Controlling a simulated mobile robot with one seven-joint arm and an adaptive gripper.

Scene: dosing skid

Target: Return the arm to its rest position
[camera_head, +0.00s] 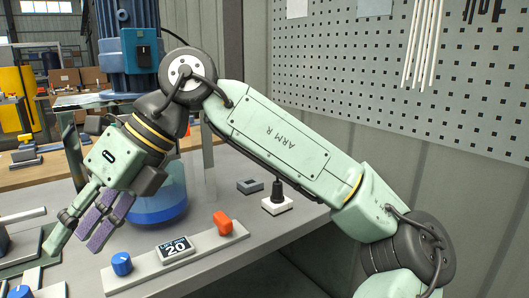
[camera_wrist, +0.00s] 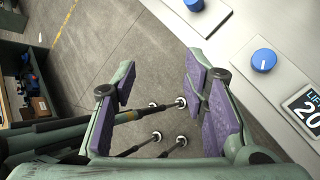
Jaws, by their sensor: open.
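My gripper (camera_head: 84,232) hangs at the left of the head view, at the end of my bent pale-green arm, pointing down and left. Its fingers have purple pads and are apart. In the head view the fingers appear in front of the grey bench, left of the control strip. I cannot tell their exact height above it.
A control strip (camera_head: 208,261) carries a blue knob (camera_head: 121,263), a display reading 20 (camera_head: 175,249) and an orange knob (camera_head: 223,222). A black-stemmed joystick (camera_head: 277,201) stands farther right. A blue motor (camera_head: 127,45) rises behind my wrist. A pegboard wall (camera_head: 400,85) stands behind my arm.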

